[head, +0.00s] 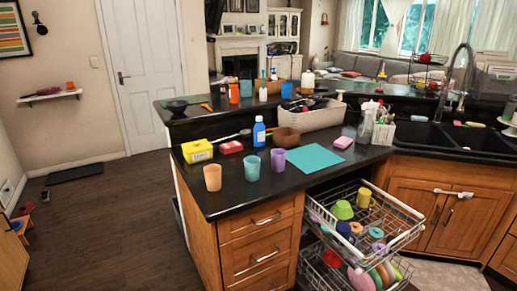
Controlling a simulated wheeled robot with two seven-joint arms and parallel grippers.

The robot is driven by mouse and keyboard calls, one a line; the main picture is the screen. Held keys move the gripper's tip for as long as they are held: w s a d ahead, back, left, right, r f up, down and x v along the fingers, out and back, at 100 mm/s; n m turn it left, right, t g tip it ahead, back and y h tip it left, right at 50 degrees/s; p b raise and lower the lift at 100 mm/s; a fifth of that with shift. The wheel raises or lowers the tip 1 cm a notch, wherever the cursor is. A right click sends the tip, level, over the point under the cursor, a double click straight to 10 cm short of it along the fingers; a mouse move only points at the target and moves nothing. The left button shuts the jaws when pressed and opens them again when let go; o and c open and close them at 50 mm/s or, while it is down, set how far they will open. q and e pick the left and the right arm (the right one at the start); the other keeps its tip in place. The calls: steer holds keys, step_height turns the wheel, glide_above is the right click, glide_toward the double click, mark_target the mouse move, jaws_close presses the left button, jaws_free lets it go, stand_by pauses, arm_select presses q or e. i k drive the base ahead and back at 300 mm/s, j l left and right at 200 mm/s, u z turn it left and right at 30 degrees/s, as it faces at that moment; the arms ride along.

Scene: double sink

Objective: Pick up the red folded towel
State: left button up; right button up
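A small, flat red item (231,147) lies on the dark counter (225,201), just right of a yellow box (197,151). It looks like the red folded towel, though it is too small to make out folds. It lies clear of the yellow box, with nothing on top of it. Neither of my grippers shows in the head view.
Orange (212,178), teal (252,168) and purple (278,161) cups stand near the front edge. A blue bottle (259,132) and brown bowl (286,137) stand behind. A teal mat (315,158) lies right. The dishwasher racks (390,217) are pulled out. Floor at left is mostly clear.

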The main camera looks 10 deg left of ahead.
mark_target(234, 146)
steer(key=i+j+z, duration=0.15)
steer(key=j+z, duration=0.15)
steer(key=z, duration=0.15)
steer(key=i+j+z, duration=0.1)
steer(key=j+z, duration=0.55)
steer(key=z, duration=0.2)
steer(key=j+z, duration=0.5)
steer(key=j, duration=0.35)
steer(key=k+j+z, duration=0.1)
steer(key=j, duration=0.3)
steer(key=k+j, duration=0.1)
steer(key=j, duration=0.3)
steer(key=k+j+z, duration=0.15)
steer(key=j, duration=0.25)
steer(key=j+z, duration=0.1)
steer(key=j, duration=0.35)
steer(key=k+j+z, duration=0.1)
steer(key=j, duration=0.3)
steer(key=k, duration=0.05)
